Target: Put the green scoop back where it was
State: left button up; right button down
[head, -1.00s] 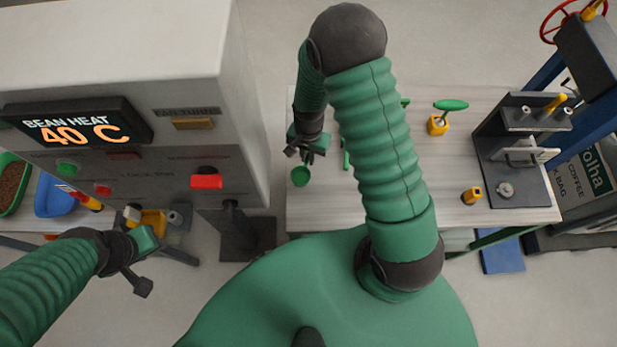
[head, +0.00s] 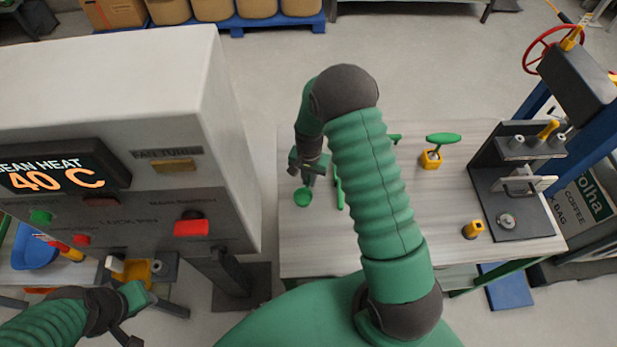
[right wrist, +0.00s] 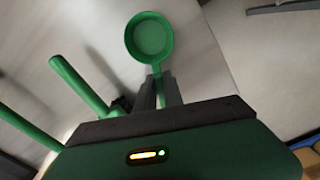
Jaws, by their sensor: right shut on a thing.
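The green scoop (head: 302,196) is over the left part of the table in the head view. My right gripper (head: 307,180) is shut on its handle. In the right wrist view the scoop's round cup (right wrist: 150,38) sticks out beyond the fingers (right wrist: 158,92), its open side facing the camera. I cannot tell whether the scoop touches the tabletop. My left gripper (head: 136,312) is at the lower left, away from the table; its jaw opening is unclear.
A green handle (head: 339,187) lies just right of the scoop, partly behind my arm. A green-handled tool stands in a yellow block (head: 431,159). A dark press-like fixture (head: 512,185) is at right. The machine cabinet (head: 225,140) stands close left of the table (head: 310,250).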

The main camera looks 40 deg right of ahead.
jog(key=shift+d+f, duration=0.1)
jog(key=shift+f, duration=0.45)
jog(key=c, duration=1.4)
grip_release()
